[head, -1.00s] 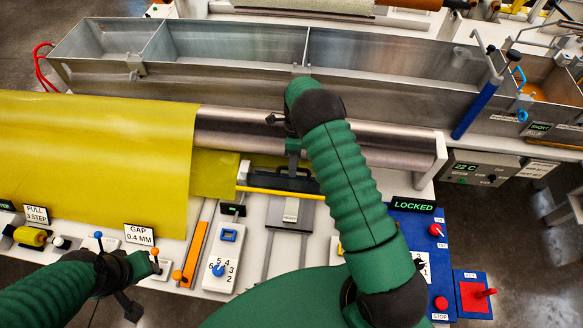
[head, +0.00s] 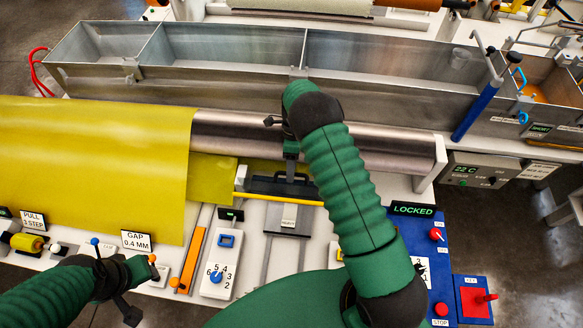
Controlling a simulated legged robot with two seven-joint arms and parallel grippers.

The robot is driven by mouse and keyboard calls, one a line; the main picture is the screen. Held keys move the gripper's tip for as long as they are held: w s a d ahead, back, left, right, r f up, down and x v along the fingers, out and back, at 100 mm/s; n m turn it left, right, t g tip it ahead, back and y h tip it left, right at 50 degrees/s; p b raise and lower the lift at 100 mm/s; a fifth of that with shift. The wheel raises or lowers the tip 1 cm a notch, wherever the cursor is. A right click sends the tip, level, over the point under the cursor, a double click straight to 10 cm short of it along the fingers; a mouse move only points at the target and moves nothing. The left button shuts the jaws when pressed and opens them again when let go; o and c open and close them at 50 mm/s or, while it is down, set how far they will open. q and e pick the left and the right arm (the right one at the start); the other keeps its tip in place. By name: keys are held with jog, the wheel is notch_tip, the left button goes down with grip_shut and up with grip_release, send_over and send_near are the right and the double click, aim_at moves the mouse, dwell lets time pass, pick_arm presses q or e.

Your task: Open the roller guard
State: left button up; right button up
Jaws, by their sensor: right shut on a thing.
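The steel roller (head: 385,150) lies across the bench behind a yellow bar (head: 250,196). I take the bar to be the front edge of the roller guard; its panel cannot be made out clearly. A black handle (head: 262,185) sits just behind the bar. My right gripper (head: 290,176) reaches down in front of the roller and is shut on the handle; my arm hides part of it. My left gripper (head: 135,285) is at the lower left, near a small orange-tipped lever (head: 152,259); its jaws cannot be made out. A display (head: 413,210) reads LOCKED.
A yellow sheet (head: 90,160) covers the roller's left part. A long steel bath (head: 220,60) stands behind. A grey labelled block (head: 290,220), a dial panel (head: 220,272) and an orange strip (head: 190,258) lie in front. A blue control panel (head: 440,265) is at right.

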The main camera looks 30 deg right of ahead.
jog(key=shift+w+d, duration=0.1)
jog(key=b+v, duration=0.2)
jog(key=v, duration=1.4)
jog(key=shift+r, duration=0.3)
jog(key=shift+d, duration=0.1)
